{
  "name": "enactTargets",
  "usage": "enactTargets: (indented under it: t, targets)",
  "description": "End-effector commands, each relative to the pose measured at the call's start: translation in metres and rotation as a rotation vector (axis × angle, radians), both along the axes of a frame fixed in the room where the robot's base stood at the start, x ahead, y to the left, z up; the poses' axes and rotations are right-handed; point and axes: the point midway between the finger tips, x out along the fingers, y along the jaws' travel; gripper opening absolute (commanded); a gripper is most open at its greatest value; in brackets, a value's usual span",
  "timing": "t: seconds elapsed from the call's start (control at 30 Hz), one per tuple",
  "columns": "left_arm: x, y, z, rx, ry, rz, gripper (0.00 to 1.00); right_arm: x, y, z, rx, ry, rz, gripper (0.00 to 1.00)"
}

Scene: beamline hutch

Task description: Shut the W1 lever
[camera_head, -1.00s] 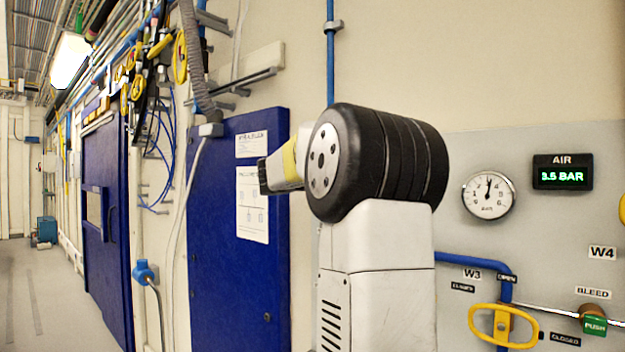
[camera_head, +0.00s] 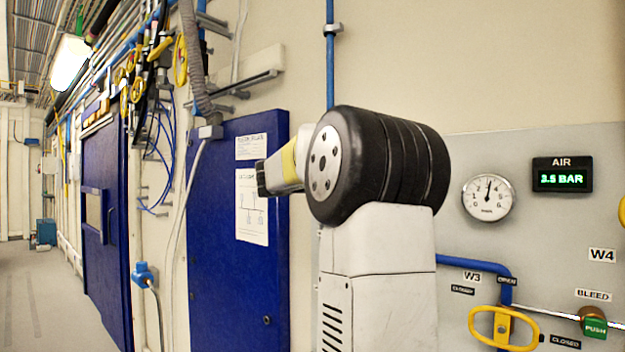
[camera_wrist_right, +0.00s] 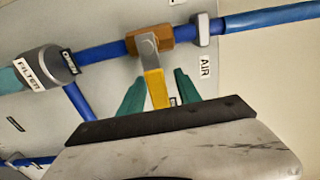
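A brass valve body (camera_wrist_right: 150,40) sits on a blue pipe in the right wrist view. Its lever has a grey metal root and a yellow handle (camera_wrist_right: 156,90), which lies across the pipe. No W1 label is readable. My right gripper (camera_wrist_right: 159,78) has its two green fingers apart, one on each side of the yellow handle, with gaps showing. The handle's far end is hidden behind the gripper's dark edge. In the head view my arm fills the middle, and neither this lever nor a gripper can be made out. My left gripper is not in view.
A grey panel holds a round gauge (camera_head: 488,197), an AIR display (camera_head: 562,175) reading 3.5 BAR, a yellow W3 lever (camera_head: 503,328) and a green PUSH button (camera_head: 594,327). A filter (camera_wrist_right: 45,68) stands beside the valve. A blue door (camera_head: 215,290) and open floor are left.

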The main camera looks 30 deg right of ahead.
Motion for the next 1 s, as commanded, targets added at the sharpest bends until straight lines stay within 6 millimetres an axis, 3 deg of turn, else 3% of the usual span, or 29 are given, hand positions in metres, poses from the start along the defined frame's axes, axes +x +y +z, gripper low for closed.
enactTargets:
  t: [0.3,0.47,1.0]
  targets:
    - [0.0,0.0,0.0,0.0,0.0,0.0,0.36,-0.018,0.048,0.0,0.0,0.0,0.005,0.4]
    - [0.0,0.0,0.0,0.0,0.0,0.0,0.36,-0.026,0.064,0.0,0.0,0.0,0.003,0.4]
    - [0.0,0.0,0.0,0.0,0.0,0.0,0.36,-0.028,0.069,0.0,0.0,0.0,0.001,0.4]
